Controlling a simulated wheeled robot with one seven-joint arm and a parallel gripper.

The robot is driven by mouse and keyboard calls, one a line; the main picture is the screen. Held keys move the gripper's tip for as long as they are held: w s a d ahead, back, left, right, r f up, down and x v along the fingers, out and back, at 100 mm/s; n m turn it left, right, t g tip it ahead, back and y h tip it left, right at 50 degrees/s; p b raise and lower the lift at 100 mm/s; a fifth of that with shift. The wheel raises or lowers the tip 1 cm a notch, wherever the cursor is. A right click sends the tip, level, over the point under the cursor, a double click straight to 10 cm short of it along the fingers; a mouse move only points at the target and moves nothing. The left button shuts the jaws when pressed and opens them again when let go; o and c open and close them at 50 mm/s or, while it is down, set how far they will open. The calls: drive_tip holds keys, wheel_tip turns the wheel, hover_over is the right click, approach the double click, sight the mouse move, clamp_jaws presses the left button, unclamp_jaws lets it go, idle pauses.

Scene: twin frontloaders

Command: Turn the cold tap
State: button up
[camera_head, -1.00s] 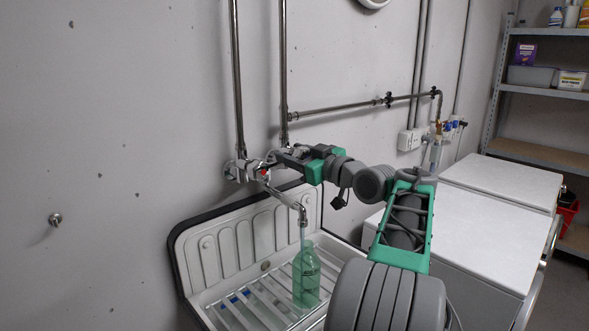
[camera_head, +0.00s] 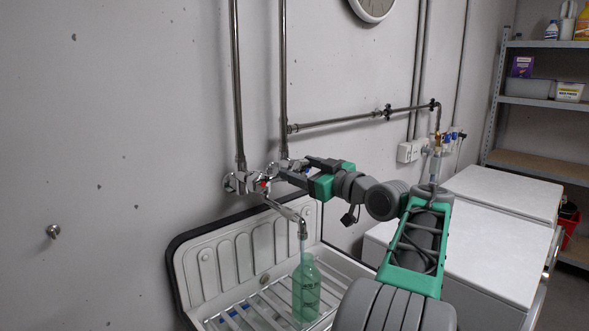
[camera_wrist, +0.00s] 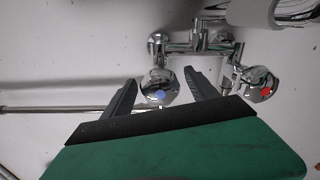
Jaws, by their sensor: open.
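The chrome mixer (camera_head: 250,183) is fixed to the wall above the sink. In the wrist view the blue-dotted cold tap knob (camera_wrist: 158,88) shows between the two dark fingers of my gripper (camera_wrist: 160,95). The gripper is open, with a gap visible on each side of the knob; I cannot tell how deep the fingers reach around it. The red-dotted hot knob (camera_wrist: 257,84) is to the right in the wrist view. In the head view my gripper (camera_head: 295,171) is at the mixer's right end and partly hides the cold knob.
The spout (camera_head: 297,217) points down over a green bottle (camera_head: 306,288) standing in the white sink (camera_head: 215,262); a faint stream seems to join them. Metal pipes (camera_head: 284,80) run up the wall beside my gripper. White machines (camera_head: 480,250) stand right of the sink.

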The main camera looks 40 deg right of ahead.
sight(307, 171)
drive_tip(key=s, duration=0.5)
drive_tip(key=shift+c, duration=0.6)
idle(1.2)
